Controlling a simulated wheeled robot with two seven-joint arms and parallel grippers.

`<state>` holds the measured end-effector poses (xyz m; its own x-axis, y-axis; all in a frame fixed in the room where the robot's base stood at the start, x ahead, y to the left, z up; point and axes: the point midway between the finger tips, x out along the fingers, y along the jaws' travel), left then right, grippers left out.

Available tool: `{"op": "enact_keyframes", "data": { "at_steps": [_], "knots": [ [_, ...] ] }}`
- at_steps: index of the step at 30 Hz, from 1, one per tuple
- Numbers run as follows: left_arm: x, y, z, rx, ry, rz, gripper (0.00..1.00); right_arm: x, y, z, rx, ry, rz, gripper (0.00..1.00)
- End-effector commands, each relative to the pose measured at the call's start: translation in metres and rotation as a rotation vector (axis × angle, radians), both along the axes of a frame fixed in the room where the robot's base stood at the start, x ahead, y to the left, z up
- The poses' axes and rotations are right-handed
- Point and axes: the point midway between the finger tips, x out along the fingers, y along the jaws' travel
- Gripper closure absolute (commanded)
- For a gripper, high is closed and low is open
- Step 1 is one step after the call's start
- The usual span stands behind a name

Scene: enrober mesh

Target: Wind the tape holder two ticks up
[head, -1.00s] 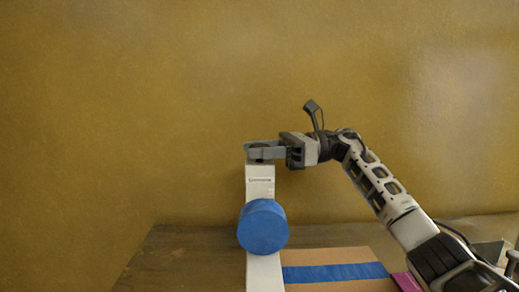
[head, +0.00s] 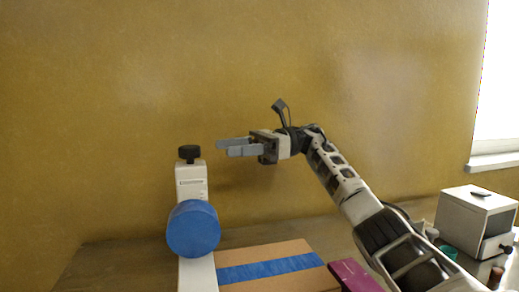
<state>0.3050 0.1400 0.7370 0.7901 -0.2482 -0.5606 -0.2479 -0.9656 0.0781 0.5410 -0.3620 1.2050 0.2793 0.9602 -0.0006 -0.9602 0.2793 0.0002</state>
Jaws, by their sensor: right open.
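The tape holder is a white upright post (head: 191,186) with a blue tape roll (head: 193,229) on its front. A black knob (head: 189,153) sits on top of the post and is fully in view. A small scale or label shows on the post just below the knob, too small to read. My right gripper (head: 222,147) is open and empty. Its fingers point left and are a little to the right of the knob, apart from it. My left gripper is not in view.
A cardboard box (head: 290,252) with a blue tape strip (head: 270,269) lies right of the post. A magenta object (head: 353,276) is beside it. A white box-like device (head: 474,222) and a green cup (head: 448,252) stand at the right. The table left of the post is clear.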

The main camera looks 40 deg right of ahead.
Motion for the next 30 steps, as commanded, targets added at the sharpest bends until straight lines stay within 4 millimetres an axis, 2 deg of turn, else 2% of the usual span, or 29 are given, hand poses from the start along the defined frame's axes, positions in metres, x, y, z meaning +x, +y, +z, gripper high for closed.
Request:
{"op": "enact_keyframes", "data": {
  "at_steps": [1, 4, 10, 16, 30],
  "knots": [
    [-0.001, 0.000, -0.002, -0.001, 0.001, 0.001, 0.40, -0.003, -0.014, 0.001, 0.003, -0.002, -0.005, 0.40],
    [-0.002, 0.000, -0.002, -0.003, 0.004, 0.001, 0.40, -0.009, -0.034, 0.002, 0.003, -0.001, -0.004, 0.40],
    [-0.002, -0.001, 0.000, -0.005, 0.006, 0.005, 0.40, -0.016, -0.057, 0.002, 0.001, 0.000, -0.002, 0.40],
    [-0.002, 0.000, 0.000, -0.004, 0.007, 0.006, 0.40, -0.019, -0.064, 0.000, 0.000, 0.000, 0.001, 0.40],
    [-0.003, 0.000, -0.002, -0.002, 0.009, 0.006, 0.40, -0.019, -0.064, 0.000, 0.000, 0.000, 0.001, 0.40]
  ]
}}
